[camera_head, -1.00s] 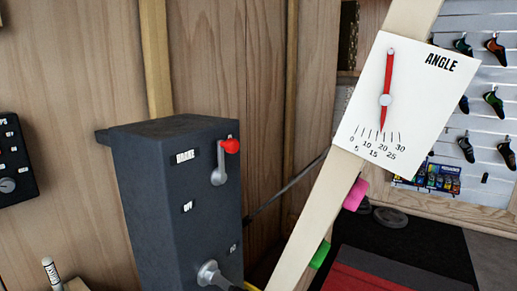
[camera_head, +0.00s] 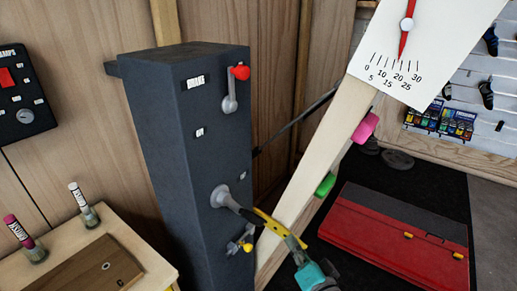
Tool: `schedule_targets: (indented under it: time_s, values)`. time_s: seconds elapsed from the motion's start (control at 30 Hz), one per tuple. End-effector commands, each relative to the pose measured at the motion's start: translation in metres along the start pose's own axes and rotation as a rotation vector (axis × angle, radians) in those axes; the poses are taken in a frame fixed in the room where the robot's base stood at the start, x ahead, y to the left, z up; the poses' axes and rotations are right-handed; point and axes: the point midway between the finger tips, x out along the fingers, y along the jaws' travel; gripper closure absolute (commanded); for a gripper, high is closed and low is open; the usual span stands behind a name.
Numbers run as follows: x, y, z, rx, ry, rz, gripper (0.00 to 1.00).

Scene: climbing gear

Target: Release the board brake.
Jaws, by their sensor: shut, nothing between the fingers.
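The brake lever is grey with a red knob (camera_head: 240,72). It sits on the right face of a tall dark post (camera_head: 190,200), near the top. Its knob is up, beside a white label (camera_head: 195,82) that seems to read BRAKE, and its arm hangs down to a pivot. A smaller label (camera_head: 200,132), too small to read clearly, is lower on the post. The leaning pale board (camera_head: 310,185) carries an ANGLE dial (camera_head: 405,55) whose red needle points near 20.
A yellow fitting (camera_head: 245,245) is below. A wooden table (camera_head: 125,235) with markers stands left. A red pad (camera_head: 395,230) lies on the dark floor right.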

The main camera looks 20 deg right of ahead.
Motion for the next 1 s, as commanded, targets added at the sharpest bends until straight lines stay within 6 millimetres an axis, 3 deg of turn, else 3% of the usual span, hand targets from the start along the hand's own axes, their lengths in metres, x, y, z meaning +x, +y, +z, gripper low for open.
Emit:
schedule_targets:
  time_s: [0.2, 0.5, 1.0]
  values:
    - [0.033, -0.038, -0.036, 0.100, 0.000, -0.044, 1.00]
    - [0.064, -0.094, -0.085, 0.224, -0.018, -0.096, 1.00]
    - [0.081, -0.198, -0.170, 0.383, -0.066, -0.169, 1.00]
